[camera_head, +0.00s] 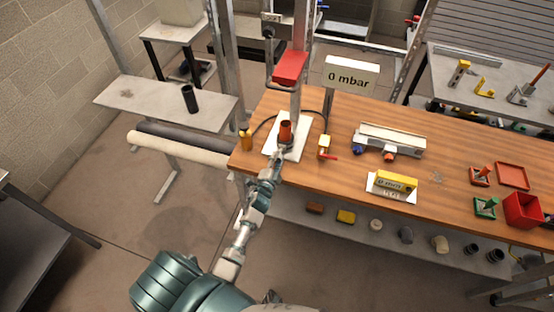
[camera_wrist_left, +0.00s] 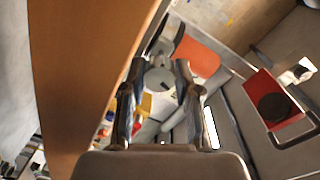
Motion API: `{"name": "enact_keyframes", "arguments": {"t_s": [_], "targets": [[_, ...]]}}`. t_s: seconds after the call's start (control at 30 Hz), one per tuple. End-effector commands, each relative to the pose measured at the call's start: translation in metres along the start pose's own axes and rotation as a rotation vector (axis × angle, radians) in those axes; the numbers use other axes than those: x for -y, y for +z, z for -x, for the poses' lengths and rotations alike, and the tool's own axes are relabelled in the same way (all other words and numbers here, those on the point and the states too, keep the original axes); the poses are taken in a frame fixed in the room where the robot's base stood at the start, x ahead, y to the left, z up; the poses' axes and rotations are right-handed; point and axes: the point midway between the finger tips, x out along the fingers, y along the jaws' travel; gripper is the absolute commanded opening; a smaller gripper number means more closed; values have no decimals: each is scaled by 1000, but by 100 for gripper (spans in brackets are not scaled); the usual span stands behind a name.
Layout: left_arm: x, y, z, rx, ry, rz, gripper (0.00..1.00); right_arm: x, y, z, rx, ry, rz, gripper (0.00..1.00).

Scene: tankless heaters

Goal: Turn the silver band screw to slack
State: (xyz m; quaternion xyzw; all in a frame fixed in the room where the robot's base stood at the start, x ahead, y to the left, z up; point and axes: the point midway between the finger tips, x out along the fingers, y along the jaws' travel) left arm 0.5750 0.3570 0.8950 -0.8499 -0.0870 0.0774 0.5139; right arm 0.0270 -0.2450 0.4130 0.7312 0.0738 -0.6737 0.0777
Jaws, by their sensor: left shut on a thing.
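The silver band screw (camera_wrist_left: 158,80) shows in the left wrist view as a round grey head between my fingertips. A silver-grey band (camera_wrist_left: 166,46) lies behind it, around an orange pipe (camera_wrist_left: 200,58). In the head view the short orange-red pipe (camera_head: 285,131) stands upright on a white plate (camera_head: 302,138) at the table's left end. My left gripper (camera_head: 280,154) reaches the near side of the pipe's foot and hides the screw there. In the wrist view the left gripper (camera_wrist_left: 160,78) is shut on the screw head. My right gripper is not in view.
A metal post with a red block (camera_head: 290,68) rises behind the pipe. A "0 mbar" sign (camera_head: 352,75), a yellow valve with a red handle (camera_head: 324,147) and a white manifold (camera_head: 391,139) stand to the right. The table's (camera_head: 345,185) front edge is close below the gripper.

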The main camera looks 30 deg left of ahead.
Motion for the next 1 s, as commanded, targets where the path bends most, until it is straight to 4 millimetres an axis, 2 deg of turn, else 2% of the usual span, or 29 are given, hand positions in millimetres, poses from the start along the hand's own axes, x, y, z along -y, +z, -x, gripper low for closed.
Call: {"name": "enact_keyframes", "arguments": {"t_s": [0.03,0.3,0.87,0.9,1.0], "targets": [[-6,4,2,8,13,26,0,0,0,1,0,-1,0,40],[-7,5,2,6,16,126,0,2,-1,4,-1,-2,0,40],[-8,5,3,6,17,152,0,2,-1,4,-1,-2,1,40],[-8,5,3,6,17,152,37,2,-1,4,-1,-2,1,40],[-8,5,2,6,17,152,57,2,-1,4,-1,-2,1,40]]}}
